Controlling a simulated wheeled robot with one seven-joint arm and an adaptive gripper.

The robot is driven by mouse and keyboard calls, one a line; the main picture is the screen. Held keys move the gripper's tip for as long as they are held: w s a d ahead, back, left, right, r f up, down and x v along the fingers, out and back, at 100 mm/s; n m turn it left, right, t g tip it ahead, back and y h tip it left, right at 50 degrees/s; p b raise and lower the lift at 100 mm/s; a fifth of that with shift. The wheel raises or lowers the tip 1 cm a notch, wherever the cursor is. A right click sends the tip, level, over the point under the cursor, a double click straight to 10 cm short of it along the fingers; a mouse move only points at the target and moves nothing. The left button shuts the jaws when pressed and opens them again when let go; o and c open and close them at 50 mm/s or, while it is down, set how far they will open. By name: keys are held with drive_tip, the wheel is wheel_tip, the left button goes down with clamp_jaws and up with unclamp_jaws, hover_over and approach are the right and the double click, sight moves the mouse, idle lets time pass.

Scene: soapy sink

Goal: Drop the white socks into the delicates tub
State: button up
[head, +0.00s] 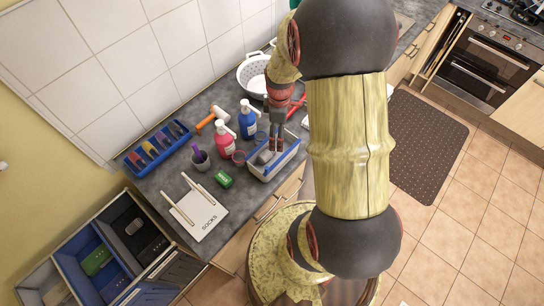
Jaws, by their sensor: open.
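My gripper (277,147) points down over a small white and blue tub (287,162) near the counter's front edge. It is open, with its fingertips at or just above the tub's opening. A small grey item (264,157) shows in the tub beside the fingers; I cannot tell what it is. I cannot make out white socks, and the gripper hides part of the tub's inside. No label for delicates is readable on any tub. A white board marked SOCKS (208,222), with two pale rods, lies on the counter to the left.
A pink bottle (225,143) and a blue bottle (248,122) stand close behind the tub. A green block (223,180), a dark cup (201,160) and a blue tray (157,146) are to the left. A white colander (255,75) stands behind. Divided bins (97,262) stand lower left.

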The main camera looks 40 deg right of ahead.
wheel_tip(320, 180, up, 10)
idle(0.3)
idle(0.4)
drive_tip(key=s+a+r+m+t+b, duration=0.1)
drive_tip(key=s+a+m+t+b, duration=0.1)
drive_tip(key=a+b, duration=0.6)
drive_tip(key=s+a+m+t+b, duration=0.3)
drive_tip(key=s+a+m+b, duration=0.2)
drive_tip(key=a, duration=0.9)
drive_tip(key=b, duration=0.3)
drive_tip(key=shift+s+a+r+m+t, duration=0.25)
drive_tip(key=shift+a+r+m+t, duration=0.05)
drive_tip(key=shift+a+r+m, duration=0.1)
drive_tip(key=shift+d, duration=0.15)
